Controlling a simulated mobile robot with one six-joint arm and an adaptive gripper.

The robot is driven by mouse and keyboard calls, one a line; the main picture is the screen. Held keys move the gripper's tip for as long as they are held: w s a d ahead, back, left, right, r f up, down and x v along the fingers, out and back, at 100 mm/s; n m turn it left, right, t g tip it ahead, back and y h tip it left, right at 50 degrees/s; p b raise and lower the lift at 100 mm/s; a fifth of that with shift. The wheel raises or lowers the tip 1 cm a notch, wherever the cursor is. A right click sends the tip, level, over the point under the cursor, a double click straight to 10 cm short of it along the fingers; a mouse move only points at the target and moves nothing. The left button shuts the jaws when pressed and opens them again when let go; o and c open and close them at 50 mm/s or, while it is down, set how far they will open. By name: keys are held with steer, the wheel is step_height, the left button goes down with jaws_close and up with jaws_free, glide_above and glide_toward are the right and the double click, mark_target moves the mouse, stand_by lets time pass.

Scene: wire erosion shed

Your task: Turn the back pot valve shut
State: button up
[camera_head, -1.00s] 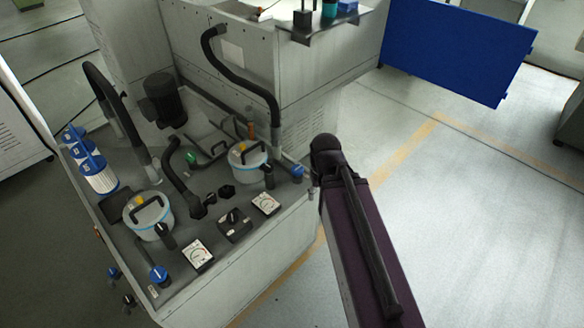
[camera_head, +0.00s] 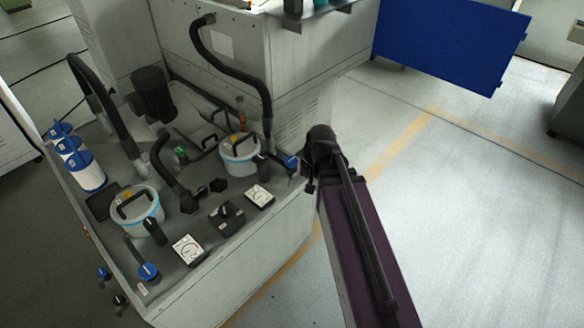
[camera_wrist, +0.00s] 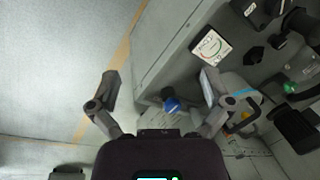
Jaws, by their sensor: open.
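The back pot valve has a blue knob (camera_head: 291,162) on the right edge of the machine top, beside the back pot (camera_head: 240,155). In the wrist view the blue knob (camera_wrist: 172,104) lies between my open fingers, nearer the right finger. My gripper (camera_head: 309,168) is just right of the knob in the head view; its fingers are dark and partly hidden by my wrist. In the wrist view my gripper (camera_wrist: 160,88) is spread wide and holds nothing. I cannot tell whether a finger touches the knob.
A front pot (camera_head: 137,213) and another blue-knobbed valve (camera_head: 148,271) stand nearer the front-left. A dial gauge (camera_head: 260,196) lies close to the back pot; it also shows in the wrist view (camera_wrist: 211,46). A black hose (camera_head: 232,68) arches behind.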

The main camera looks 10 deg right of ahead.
steer(key=w+f+m+y+b, duration=0.4)
steer(key=w+f+m+b, duration=0.15)
steer(key=f+b, duration=0.2)
steer(key=m+t+y+b, duration=0.9)
steer(key=m+b, duration=0.6)
steer(key=b, duration=1)
glide_toward(291, 160)
steer(key=d+g, duration=0.1)
steer(key=d, duration=0.3)
steer(key=shift+s+f+y, duration=0.3)
steer(key=shift+s+f, duration=0.05)
steer(key=shift+s, duration=0.15)
steer(key=shift+a, duration=0.25)
steer(key=shift+x, duration=6.75)
steer(key=shift+c, duration=0.2)
steer(key=c, duration=1)
